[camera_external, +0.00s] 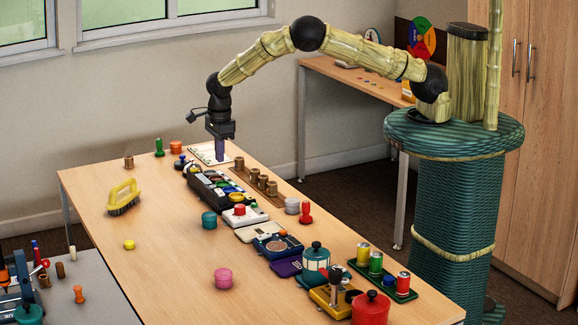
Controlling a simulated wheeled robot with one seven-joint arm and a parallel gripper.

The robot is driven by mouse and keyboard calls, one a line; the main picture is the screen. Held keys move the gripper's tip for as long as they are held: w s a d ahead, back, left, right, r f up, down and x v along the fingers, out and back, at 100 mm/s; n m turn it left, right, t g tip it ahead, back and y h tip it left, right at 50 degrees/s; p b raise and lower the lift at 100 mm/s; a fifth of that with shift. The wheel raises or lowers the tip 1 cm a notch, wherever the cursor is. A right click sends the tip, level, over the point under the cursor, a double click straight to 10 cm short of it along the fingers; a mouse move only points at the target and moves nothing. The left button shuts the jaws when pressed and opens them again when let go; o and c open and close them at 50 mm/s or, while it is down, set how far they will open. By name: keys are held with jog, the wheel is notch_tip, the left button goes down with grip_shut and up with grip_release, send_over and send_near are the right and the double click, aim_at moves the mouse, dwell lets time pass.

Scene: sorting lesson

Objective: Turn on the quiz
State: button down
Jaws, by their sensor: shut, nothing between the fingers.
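My gripper (219,153) is shut and empty, pointing down at the far end of the wooden table (160,225). Its tip is at or just above a white board (204,152); I cannot tell whether it touches. A long black unit with coloured round parts (215,186) lies nearer the camera than the gripper. A white box with a red button (240,216) sits in front of it. I cannot tell from this view which device is the quiz, and no switch can be made out.
Wooden cylinders (263,182) stand in a holder right of the black unit. A tray of cans (376,263) is at front right. The table's left side is mostly clear.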

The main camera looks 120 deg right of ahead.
aim_at(218, 190)
jog(key=shift+r, duration=2)
jog(key=b, duration=0.3)
jog(key=shift+w+a+f, duration=0.1)
jog(key=shift+f, duration=0.2)
jog(key=b, duration=0.3)
jog(key=shift+h, duration=0.3)
jog(key=shift+b, duration=0.8)
jog(key=shift+r+b, duration=0.45)
jog(key=shift+f, duration=0.1)
jog(key=f, duration=0.4)
jog(key=d+f+p, duration=0.1)
jog(key=f, duration=0.4)
jog(key=d+f, duration=0.1)
jog(key=f, duration=0.3)
jog(key=shift+f, duration=0.35)
